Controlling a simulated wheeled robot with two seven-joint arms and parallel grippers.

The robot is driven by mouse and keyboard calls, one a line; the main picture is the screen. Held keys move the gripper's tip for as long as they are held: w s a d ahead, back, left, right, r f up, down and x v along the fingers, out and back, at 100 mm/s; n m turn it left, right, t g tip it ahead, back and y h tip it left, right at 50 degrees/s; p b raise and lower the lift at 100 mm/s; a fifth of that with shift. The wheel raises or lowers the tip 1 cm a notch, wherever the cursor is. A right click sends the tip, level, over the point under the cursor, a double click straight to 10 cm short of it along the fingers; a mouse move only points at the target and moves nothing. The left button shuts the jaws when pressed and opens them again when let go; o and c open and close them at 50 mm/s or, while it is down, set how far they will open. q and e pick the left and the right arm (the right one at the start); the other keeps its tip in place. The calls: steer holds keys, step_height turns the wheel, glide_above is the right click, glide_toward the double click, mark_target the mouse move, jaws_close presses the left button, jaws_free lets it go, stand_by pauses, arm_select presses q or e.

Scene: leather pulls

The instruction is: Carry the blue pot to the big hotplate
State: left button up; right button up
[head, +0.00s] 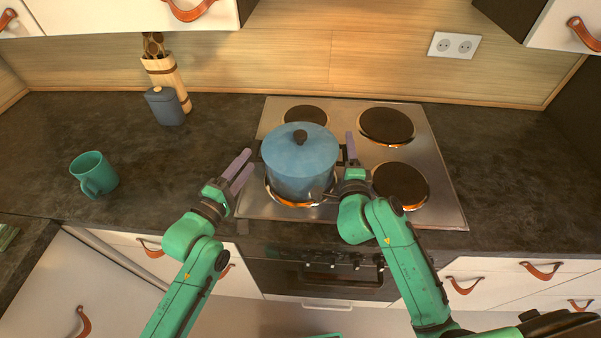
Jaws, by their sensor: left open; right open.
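The blue pot (300,165), with its lid and dark knob on, stands upright over the front-left hotplate (288,202), whose ringed edge shows beneath it. The back-right hotplate (386,126) looks larger than the back-left one and is bare; I cannot tell for sure which hotplate is the biggest. My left gripper (246,162) is open just left of the pot, its fingertips near the left handle and apart from the pot's wall. My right gripper (351,148) is open at the pot's right side, close to the right handle; whether it touches is unclear.
The front-right hotplate (400,185) and back-left hotplate (306,115) are bare on the steel cooktop (445,200). A green mug (94,174), a blue-grey canister (164,106) and a wooden utensil holder (166,74) stand on the dark counter to the left.

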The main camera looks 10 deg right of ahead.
steer(key=shift+s+a+r, duration=0.1)
steer(key=shift+s+r, duration=0.05)
steer(key=shift+s, duration=0.05)
steer(key=s, duration=0.4)
steer(key=s+a, duration=0.1)
steer(key=s, duration=0.2)
steer(key=s+a, duration=0.1)
steer(key=s, duration=0.3)
steer(key=shift+s, duration=0.5)
arm_select(q)
steer(key=v, duration=0.9)
steer(key=shift+s, duration=0.2)
arm_select(e)
steer(key=shift+w, duration=0.1)
